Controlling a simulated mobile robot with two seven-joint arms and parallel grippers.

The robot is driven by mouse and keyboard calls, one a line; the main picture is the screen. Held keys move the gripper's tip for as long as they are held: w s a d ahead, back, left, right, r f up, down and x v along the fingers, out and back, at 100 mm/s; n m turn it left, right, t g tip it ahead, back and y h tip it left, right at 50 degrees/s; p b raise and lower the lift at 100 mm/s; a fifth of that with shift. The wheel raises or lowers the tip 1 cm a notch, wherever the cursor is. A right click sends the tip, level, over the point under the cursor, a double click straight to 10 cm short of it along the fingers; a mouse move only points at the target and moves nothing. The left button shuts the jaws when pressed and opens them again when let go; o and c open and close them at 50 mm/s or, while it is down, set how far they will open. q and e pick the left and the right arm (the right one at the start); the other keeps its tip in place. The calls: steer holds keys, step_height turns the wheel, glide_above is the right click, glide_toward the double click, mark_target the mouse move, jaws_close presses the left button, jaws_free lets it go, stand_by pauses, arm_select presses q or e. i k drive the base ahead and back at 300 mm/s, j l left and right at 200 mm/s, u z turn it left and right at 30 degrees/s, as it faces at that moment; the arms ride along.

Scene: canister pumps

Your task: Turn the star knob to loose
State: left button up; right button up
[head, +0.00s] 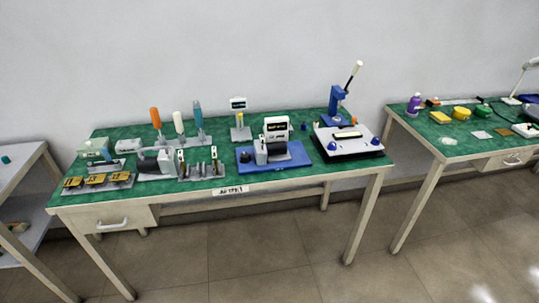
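I cannot single out the star knob with certainty at this distance. A white device with a dark cylinder (276,130) stands on a blue base plate (290,164) at the middle right of the green-topped bench (225,137). A small dark knob-like part (245,158) sits at the left of that plate. Right of it, a white plate fixture (349,149) carries two blue knob-like parts, one at the left (331,146) and one at the right (375,141). Their shape and setting are too small to tell. Neither of my grippers is in view.
Orange-, white- and teal-handled tools (155,117) stand at the back left, near a small display (238,104). A blue lever press (338,100) stands at the back right. A second bench (455,150) is to the right, a grey shelf (25,165) to the left. The front floor is clear.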

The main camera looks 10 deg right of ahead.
mark_target(245, 157)
steer(key=i+l+z, duration=0.45)
steer(key=i+l, duration=0.35)
